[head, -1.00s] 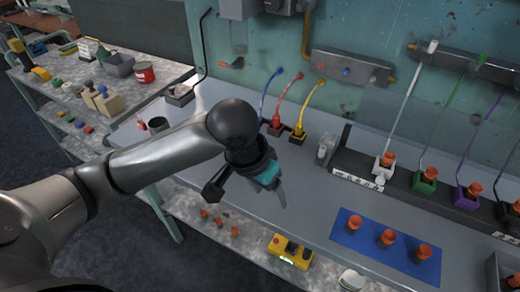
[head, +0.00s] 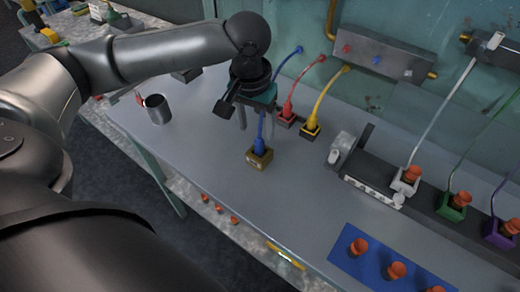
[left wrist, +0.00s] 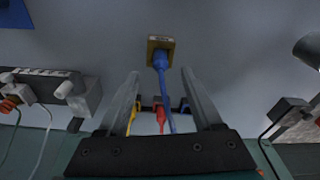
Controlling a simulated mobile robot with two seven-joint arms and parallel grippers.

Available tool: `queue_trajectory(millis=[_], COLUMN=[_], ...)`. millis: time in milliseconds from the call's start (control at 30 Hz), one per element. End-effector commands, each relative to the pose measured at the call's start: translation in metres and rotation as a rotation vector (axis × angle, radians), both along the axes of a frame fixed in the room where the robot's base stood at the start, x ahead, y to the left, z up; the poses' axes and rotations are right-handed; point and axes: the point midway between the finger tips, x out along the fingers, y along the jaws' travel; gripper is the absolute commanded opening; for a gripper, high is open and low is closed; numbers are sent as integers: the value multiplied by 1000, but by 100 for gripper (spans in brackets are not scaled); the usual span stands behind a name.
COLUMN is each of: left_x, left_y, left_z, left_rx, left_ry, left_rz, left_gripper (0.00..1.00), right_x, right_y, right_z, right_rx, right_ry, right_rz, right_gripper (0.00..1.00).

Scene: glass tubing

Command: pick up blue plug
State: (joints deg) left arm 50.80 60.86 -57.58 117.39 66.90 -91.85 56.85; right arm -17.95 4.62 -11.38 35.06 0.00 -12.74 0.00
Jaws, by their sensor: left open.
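The blue plug (head: 260,146) stands in a small tan block (head: 260,161) on the grey bench, with a blue cable running back to the wall. My left gripper (head: 256,128) is open just behind and above it, fingers pointing down. In the left wrist view, the blue plug (left wrist: 159,61) and its block (left wrist: 161,43) lie just beyond the fingertips of my left gripper (left wrist: 160,73), roughly centred between them. Whether a finger touches the plug or cable I cannot tell. My right gripper is not in view.
Red (head: 288,112) and yellow (head: 311,127) plugs stand in blocks right of the gripper. A metal cup (head: 157,109) is at the left. A dark rail with several plugs (head: 405,182) and a blue mat (head: 350,268) with orange pieces are at the right. The bench's front middle is clear.

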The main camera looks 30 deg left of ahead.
Motion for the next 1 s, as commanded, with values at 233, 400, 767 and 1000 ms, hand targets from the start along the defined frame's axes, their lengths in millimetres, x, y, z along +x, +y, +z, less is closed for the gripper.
queue_trajectory(millis=[233,400,767,1000], left_x=[4,8,15,15], left_y=[0,1,2,2], left_z=[-27,-44,-78,-77], left_rx=[-1,0,0,0], left_ry=[-1,0,-1,-1], left_rz=[0,0,-2,-2], left_gripper=[67,67,67,59], right_x=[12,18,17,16], right_y=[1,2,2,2], right_z=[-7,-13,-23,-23], right_rx=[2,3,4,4], right_ry=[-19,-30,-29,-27], right_rz=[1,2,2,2], right_gripper=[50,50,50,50])
